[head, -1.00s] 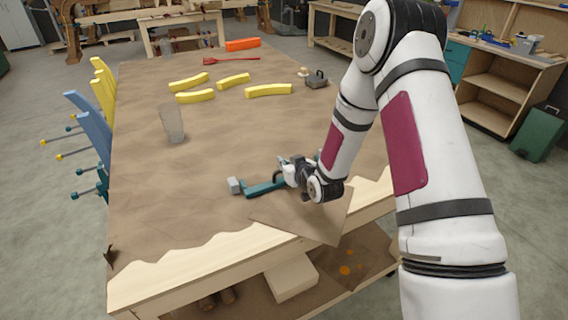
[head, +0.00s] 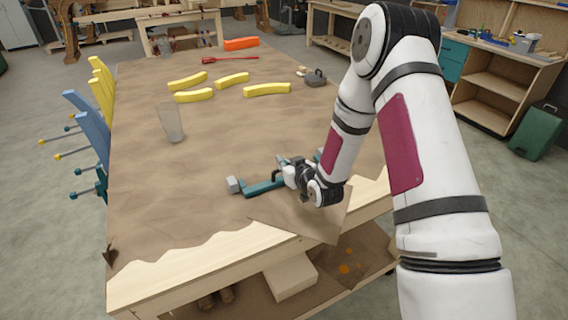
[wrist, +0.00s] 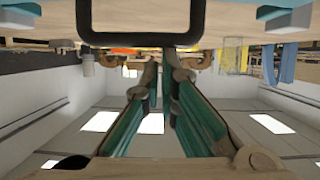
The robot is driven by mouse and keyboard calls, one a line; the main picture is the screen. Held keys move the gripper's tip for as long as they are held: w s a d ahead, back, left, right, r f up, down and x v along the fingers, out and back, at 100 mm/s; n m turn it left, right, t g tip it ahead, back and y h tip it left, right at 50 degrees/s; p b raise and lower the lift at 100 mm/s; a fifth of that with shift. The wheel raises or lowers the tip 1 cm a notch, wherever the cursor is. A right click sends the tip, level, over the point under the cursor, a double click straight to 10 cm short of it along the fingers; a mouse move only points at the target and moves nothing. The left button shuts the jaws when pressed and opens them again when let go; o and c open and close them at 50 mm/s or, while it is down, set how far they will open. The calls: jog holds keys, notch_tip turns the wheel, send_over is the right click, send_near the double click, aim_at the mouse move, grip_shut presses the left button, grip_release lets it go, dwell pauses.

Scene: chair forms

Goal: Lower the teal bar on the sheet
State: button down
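The teal bar (head: 262,189) runs low across the front of the brown-covered table, with a grey block (head: 233,185) at its left end. My arm hides part of its right side. A black handle loop (wrist: 140,41) spans the top of the wrist view, with pale teal parts in both upper corners. A thin brown sheet (head: 285,216) lies at the table's front edge, partly under my arm. My gripper (wrist: 163,75) is beside the handle. Its two fingers are apart with a narrow empty gap; the handle does not show between them.
A clear tumbler (head: 171,124) stands to the left. Several yellow curved pieces (head: 267,90), a red tool (head: 230,59), an orange block (head: 241,44) and a dark grey object (head: 315,78) lie farther back. Blue and yellow chair parts line the left edge. The table's middle is clear.

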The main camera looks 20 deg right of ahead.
aim_at(290, 192)
jog(key=s+f+g, duration=0.1)
jog(key=f, duration=0.1)
jog(key=s+f+g, duration=0.1)
jog(key=f, duration=0.1)
jog(key=s+d+f, duration=0.1)
jog(key=f, duration=0.1)
jog(key=shift+s+f+g, duration=0.2)
jog(key=shift+s+g, duration=0.1)
jog(key=shift+g, duration=0.1)
jog(key=s+d+r+t, duration=0.1)
jog(key=s+r+t, duration=0.1)
jog(key=s+r, duration=0.5)
notch_tip(290, 192, up, 4)
jog(key=shift+s+f+t, duration=0.25)
jog(key=shift+s+t, duration=0.05)
jog(key=shift+t, duration=0.1)
